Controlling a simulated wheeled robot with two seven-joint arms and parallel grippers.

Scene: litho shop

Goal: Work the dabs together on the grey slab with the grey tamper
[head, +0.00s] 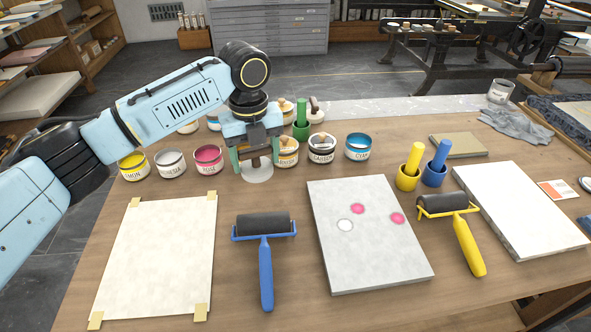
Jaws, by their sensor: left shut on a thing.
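The grey slab (370,255) lies on the table right of centre. It carries two pink dabs, one (357,209) near its middle and one (397,218) near its right edge, and a white dab (345,225) left of them. The dabs are separate. My left gripper (256,154) points down at the back of the table, left of the slab. It is shut on the handle of a tamper (257,174) with a pale grey round base. I cannot tell whether that base touches the table. My right gripper is not in view.
Paint tins, such as a pink one (208,159) and a blue one (358,147), stand around the gripper. A blue-handled roller (264,226) and a taped sheet (158,255) lie left of the slab. A yellow roller (448,206) and white slab (520,205) lie right.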

